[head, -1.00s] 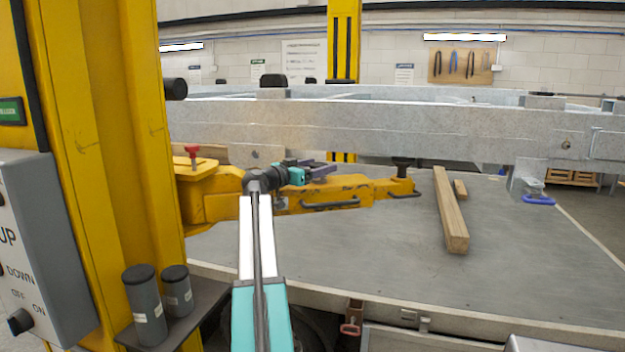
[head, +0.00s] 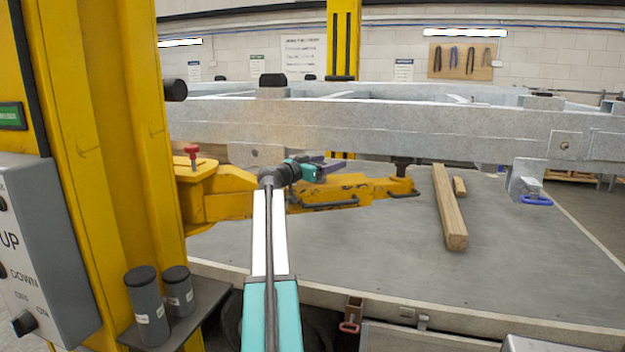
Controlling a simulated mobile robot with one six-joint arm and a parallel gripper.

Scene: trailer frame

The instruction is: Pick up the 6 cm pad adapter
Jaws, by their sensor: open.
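Two dark grey cylindrical adapters with small white labels stand upright on a shelf at the lower left, beside the yellow post. One is a taller adapter (head: 147,312); the other is a shorter adapter (head: 179,292) just right of it. The labels are too small to read, so I cannot tell which is 6 cm. My gripper (head: 324,166) has dark purple fingers, open, above the yellow lift arm (head: 345,190) and in front of the grey frame beam. It is well away from both adapters, farther back and to their right. Its fingertips are small and partly hidden.
The adapter shelf (head: 210,300) is beside the yellow lift post (head: 110,140) and a grey control box (head: 35,250). A galvanised trailer beam (head: 400,125) crosses behind my gripper. A wooden beam (head: 450,215) lies on the grey floor plate, which has clear room in its middle.

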